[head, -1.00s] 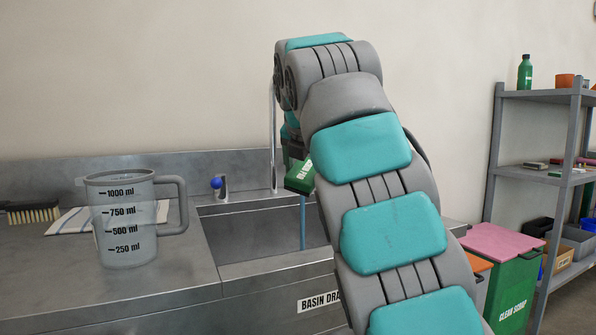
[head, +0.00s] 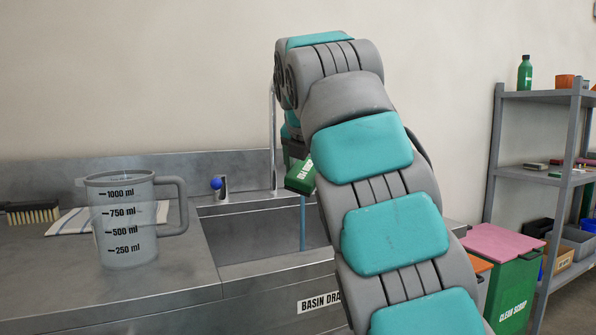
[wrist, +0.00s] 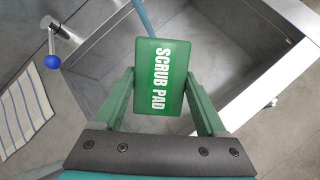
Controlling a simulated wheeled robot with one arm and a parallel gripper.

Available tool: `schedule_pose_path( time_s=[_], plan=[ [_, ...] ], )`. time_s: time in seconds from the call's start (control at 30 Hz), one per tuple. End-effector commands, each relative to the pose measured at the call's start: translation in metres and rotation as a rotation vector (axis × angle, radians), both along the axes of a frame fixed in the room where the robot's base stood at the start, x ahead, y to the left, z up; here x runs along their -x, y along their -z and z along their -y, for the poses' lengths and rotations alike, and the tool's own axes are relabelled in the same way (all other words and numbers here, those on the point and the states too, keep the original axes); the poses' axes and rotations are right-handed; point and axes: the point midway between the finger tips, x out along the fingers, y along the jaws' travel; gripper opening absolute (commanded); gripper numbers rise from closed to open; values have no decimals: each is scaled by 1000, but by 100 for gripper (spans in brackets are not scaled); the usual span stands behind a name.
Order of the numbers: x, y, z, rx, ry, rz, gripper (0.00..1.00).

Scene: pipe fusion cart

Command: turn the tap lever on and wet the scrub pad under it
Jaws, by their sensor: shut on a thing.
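My gripper (wrist: 160,84) is shut on the green scrub pad (wrist: 162,62), with one finger on each side edge. The pad's white label faces the wrist camera. In the head view the pad (head: 300,177) shows over the basin, beside my arm, which hides most of the gripper. The tap lever with its blue ball (head: 216,184) stands at the basin's back left; the ball also shows in the wrist view (wrist: 52,62). A blue water stream (head: 303,222) runs down below the pad. In the wrist view the stream (wrist: 143,16) meets the pad's top edge; exact contact is unclear.
The steel basin (wrist: 255,112) lies under the pad. A measuring jug (head: 124,220), a striped cloth (head: 72,222) and a brush (head: 32,212) are on the counter left. A green bin (head: 515,285) and shelves (head: 540,97) stand right.

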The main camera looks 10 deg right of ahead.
Motion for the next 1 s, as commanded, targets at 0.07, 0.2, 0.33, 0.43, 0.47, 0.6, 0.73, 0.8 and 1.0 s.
schedule_pose_path(
  time_s=[0.07,0.2,0.33,0.43,0.47,0.6,0.73,0.8,1.0],
  plan=[
    [5,-5,0,0,0,1,29],
    [15,-13,1,0,0,1,29],
    [24,-21,1,0,0,2,29],
    [31,-26,2,0,0,4,29],
    [33,-28,2,0,0,4,29],
    [42,-35,3,0,0,1,29],
    [47,-38,4,0,0,-1,29],
    [47,-38,4,0,0,-1,29],
    [47,-37,3,0,0,-1,29]
  ],
)
